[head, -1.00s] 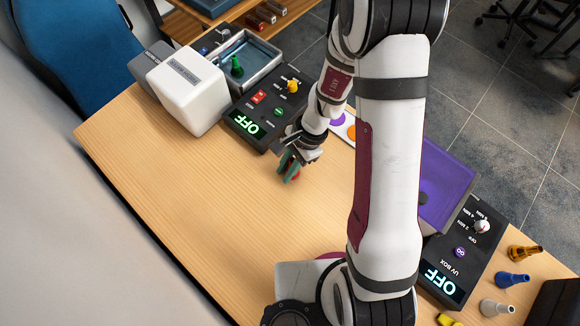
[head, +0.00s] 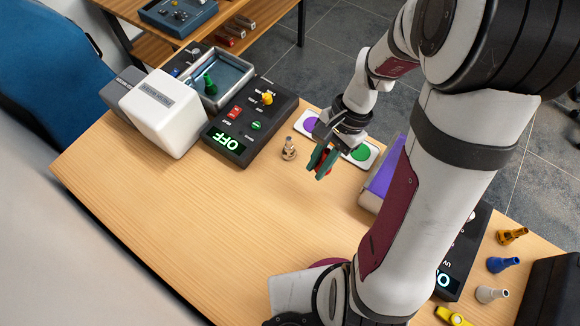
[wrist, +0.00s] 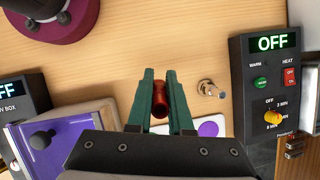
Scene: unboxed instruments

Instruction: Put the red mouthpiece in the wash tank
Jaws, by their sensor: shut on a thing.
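My gripper (head: 322,163) is shut on the red mouthpiece (wrist: 160,94) and holds it over the table near the strip with coloured discs. In the wrist view the red mouthpiece stands between the green fingers (wrist: 161,100). In the head view the fingers hide most of it. The wash tank (head: 234,96) is an open grey-rimmed basin at the back left, behind a black control box (head: 246,125) that reads OFF. A green mouthpiece (head: 210,84) is in the tank. My gripper is well to the right of the tank and nearer.
A silver mouthpiece (head: 289,149) stands between the control box and my gripper. A white box (head: 165,115) stands left of the control box. The purple-lidded UV box (head: 385,178) is at right.

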